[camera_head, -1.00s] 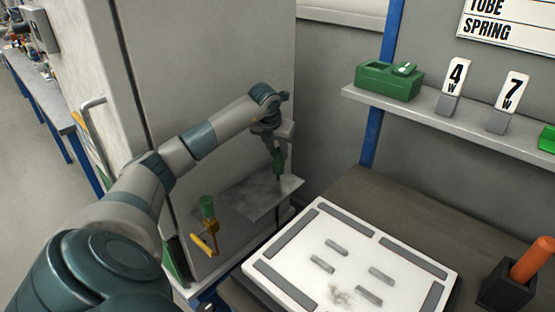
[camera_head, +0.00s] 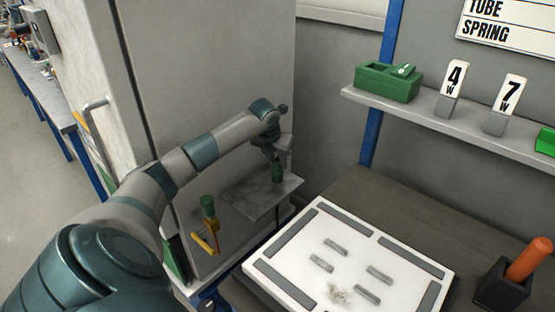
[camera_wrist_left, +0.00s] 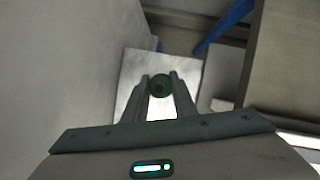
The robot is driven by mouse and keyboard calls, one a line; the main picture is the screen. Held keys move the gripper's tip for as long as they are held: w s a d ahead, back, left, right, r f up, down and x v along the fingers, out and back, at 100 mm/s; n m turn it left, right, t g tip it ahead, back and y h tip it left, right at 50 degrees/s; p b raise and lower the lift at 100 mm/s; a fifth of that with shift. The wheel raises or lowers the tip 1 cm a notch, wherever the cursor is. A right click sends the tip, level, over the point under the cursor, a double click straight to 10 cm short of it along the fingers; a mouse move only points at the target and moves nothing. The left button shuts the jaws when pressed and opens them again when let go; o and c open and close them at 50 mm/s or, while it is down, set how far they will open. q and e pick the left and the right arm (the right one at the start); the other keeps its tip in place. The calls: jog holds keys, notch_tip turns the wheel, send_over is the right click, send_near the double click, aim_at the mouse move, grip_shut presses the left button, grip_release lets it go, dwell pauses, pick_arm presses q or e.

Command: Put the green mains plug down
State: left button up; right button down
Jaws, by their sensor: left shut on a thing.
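My left gripper (camera_head: 277,161) points down over a small grey metal shelf (camera_head: 248,197) on the side of the grey cabinet. It is shut on the green mains plug (camera_head: 278,174), which hangs upright at the back right part of the shelf. The plug's lower end is at or very near the shelf; I cannot tell if it touches. In the left wrist view the plug's round green end (camera_wrist_left: 160,85) sits between the two fingers, with the bare shelf (camera_wrist_left: 131,70) behind it. My right gripper is in neither view.
A white board (camera_head: 300,250) with grey strips lies on the table. A green box (camera_head: 388,82) and number signs stand on the wall ledge. An orange cylinder (camera_head: 530,259) stands in a dark holder.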

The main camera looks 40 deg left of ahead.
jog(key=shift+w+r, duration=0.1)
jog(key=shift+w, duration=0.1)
pick_arm(q)
jog(key=shift+f, duration=0.1)
jog(key=o, duration=1.1)
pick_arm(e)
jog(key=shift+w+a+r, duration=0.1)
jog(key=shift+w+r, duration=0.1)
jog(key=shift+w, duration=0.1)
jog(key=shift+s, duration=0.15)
